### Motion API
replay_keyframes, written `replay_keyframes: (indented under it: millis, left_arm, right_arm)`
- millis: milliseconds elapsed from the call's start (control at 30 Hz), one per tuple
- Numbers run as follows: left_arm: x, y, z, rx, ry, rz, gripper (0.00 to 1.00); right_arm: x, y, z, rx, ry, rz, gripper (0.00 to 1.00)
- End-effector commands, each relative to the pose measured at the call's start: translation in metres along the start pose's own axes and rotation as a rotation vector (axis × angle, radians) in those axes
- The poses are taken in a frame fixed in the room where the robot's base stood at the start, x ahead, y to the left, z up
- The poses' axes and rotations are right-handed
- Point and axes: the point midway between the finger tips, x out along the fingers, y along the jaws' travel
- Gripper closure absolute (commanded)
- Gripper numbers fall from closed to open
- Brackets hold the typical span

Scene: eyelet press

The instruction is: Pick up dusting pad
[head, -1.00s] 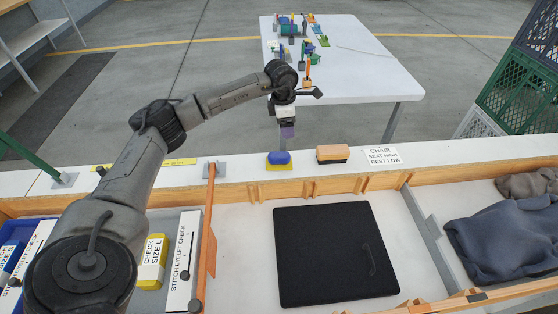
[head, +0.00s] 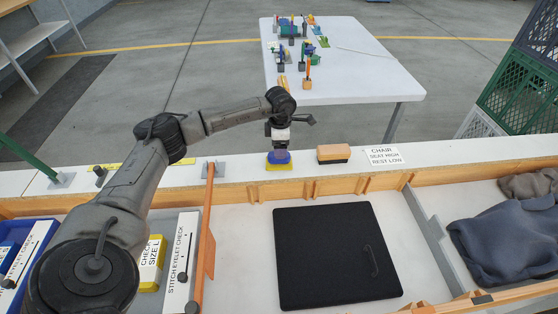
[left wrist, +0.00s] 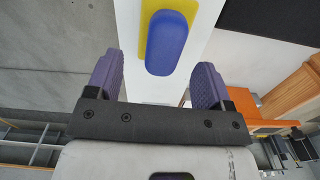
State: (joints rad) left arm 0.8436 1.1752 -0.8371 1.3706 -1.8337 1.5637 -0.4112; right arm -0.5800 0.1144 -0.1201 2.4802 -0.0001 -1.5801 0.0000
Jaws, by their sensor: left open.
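The pad with a rounded blue top and a yellow base (head: 279,166) lies on the white ledge behind the workbench. It also shows in the left wrist view (left wrist: 167,43), at the top middle. My left gripper (head: 279,150) is directly above it, pointing down. In the left wrist view its two purple fingers (left wrist: 158,68) are open, with nothing between them. The blue top lies just beyond the fingertips, roughly centred between them. I cannot tell whether the fingers touch it. My right gripper is not in view.
An orange block with a dark underside (head: 333,153) lies close to the right on the ledge, beside a white sign (head: 384,156). An orange bar (head: 209,225) stands to the left.

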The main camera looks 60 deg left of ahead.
Motion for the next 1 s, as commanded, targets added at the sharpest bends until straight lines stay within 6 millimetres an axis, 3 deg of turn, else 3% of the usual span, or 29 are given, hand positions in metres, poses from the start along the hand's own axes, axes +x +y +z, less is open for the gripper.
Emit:
replay_keyframes:
  millis: [400,667,1000]
  left_arm:
    - [0.047,-0.005,-0.004,-0.001,0.001,0.000,0.26]
    - [0.050,-0.005,-0.004,0.000,0.000,0.000,0.26]
    - [0.050,-0.005,-0.004,0.000,0.000,0.000,0.57]
  right_arm:
    - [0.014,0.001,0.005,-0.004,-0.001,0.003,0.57]
    - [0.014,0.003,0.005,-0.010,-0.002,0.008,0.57]
    - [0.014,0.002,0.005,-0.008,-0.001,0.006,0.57]
